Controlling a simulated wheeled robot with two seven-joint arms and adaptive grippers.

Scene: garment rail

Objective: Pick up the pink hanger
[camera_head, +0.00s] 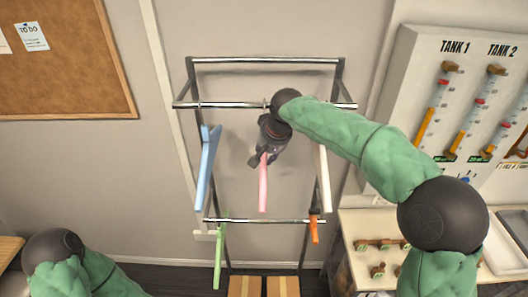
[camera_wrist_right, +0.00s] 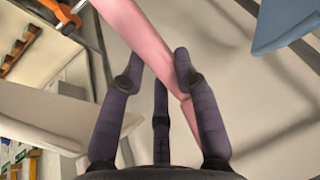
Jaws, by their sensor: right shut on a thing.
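The pink hanger (camera_head: 263,188) hangs below the upper bar in the middle of the garment rail (camera_head: 232,104), seen nearly edge-on. My right gripper (camera_head: 265,157) is at the hanger's upper part and shut on it. In the right wrist view the pink hanger (camera_wrist_right: 143,38) runs between the fingertips of my right gripper (camera_wrist_right: 158,74). The hanger's hook is hidden behind my gripper and wrist in the head view. My left arm shows at the lower left, but its gripper is not in view.
A blue hanger (camera_head: 206,168) hangs left of the pink one and a white hanger (camera_head: 323,180) right of it. A green hanger (camera_head: 219,256) and an orange hanger (camera_head: 314,230) hang on the lower bar. Cardboard boxes (camera_head: 283,287) stand below.

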